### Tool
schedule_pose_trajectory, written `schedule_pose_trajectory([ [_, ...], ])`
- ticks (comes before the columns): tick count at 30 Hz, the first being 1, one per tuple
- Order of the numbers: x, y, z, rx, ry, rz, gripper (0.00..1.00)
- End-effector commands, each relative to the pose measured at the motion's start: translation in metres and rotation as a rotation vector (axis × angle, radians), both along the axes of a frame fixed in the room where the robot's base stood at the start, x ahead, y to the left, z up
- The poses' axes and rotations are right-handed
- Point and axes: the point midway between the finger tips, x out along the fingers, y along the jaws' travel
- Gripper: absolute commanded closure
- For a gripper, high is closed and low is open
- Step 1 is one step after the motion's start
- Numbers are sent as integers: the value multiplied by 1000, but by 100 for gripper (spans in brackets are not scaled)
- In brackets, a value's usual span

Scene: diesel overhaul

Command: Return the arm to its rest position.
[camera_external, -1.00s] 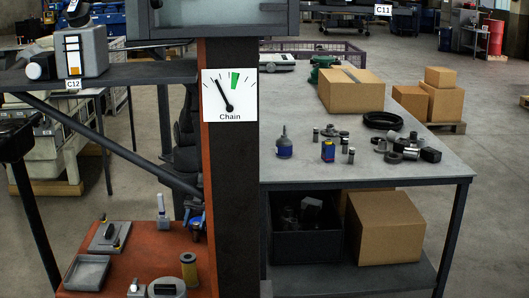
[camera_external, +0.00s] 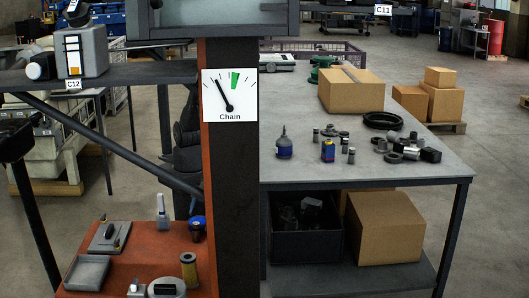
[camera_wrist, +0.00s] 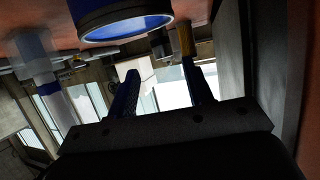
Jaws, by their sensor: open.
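My gripper (camera_wrist: 160,88) shows in the wrist view with its two dark blue fingers apart and nothing between them. In the wrist view, a blue round part with a pale rim (camera_wrist: 125,22) is at the top edge, apart from the fingers.
The post with the Chain gauge (camera_external: 230,95) stands close beside my arm. A white bottle (camera_external: 162,210), a yellow cylinder (camera_external: 189,268) and grey trays (camera_external: 87,271) are on the red bench. The grey table (camera_external: 400,165) on the right holds a box and small parts.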

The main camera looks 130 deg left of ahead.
Motion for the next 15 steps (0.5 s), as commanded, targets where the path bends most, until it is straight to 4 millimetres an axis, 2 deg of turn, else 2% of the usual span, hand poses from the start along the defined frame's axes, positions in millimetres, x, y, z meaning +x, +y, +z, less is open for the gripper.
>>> schedule_pose_trajectory([
  [3, -9, 18, 9, -1, -1, 4, 53],
  [8, -21, 36, 17, 0, 0, 3, 53],
  [9, -17, 26, 13, 0, 0, -3, 53],
  [15, 0, -2, -1, 0, 1, -4, 53],
])
